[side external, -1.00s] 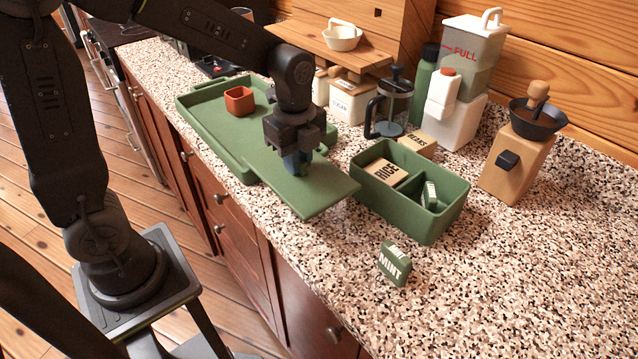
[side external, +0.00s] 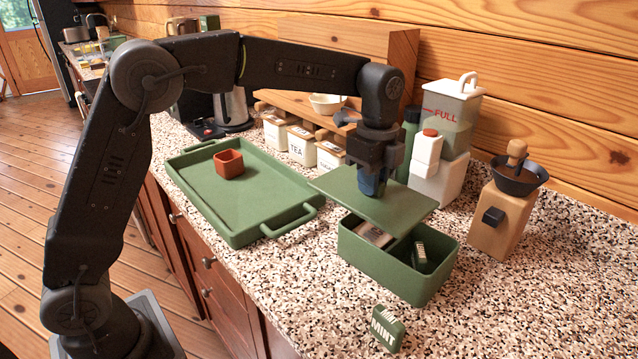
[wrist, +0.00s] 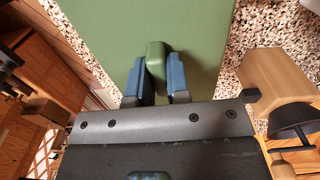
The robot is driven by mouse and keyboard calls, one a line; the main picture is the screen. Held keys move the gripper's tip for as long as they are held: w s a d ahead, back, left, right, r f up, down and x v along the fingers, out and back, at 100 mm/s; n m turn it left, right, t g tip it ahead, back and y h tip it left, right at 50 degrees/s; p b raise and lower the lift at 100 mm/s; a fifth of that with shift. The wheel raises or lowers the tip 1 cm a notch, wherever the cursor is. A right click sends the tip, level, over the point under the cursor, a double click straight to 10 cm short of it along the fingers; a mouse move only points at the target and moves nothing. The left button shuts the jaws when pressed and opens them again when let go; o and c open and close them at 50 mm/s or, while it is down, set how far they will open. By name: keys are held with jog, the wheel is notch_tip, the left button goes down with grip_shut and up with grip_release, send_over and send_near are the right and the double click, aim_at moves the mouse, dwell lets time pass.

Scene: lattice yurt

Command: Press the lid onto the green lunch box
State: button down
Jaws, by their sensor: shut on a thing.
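The green lunch box (side external: 385,272) stands open on the speckled counter. My gripper (side external: 372,188) is shut on the handle of the flat green lid (side external: 402,205). The lid hangs above the box, shifted toward its back, and leaves the front part uncovered. In the wrist view, the blue fingers clasp the green handle (wrist: 155,58) from both sides, with the lid panel (wrist: 195,30) beyond.
A green tray (side external: 285,228) with a red cup (side external: 229,164) is at left. A white dispenser (side external: 440,165), a green bottle (side external: 411,126) and a wooden grinder (side external: 500,222) stand behind and to the right.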

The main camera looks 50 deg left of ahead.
aim_at(404, 200)
jog(key=d, duration=0.1)
jog(key=w+d, duration=0.1)
jog(key=d, duration=0.1)
jog(key=w+d, duration=0.1)
jog(key=shift+w+d+r, duration=0.1)
jog(key=shift+d, duration=0.3)
jog(key=shift+w+d, duration=0.1)
jog(key=shift+d, duration=0.2)
jog(key=shift+f, duration=3.15)
jog(key=shift+f, duration=0.2)
jog(key=c, duration=0.5)
grip_release()
jog(key=shift+r, duration=3.5)
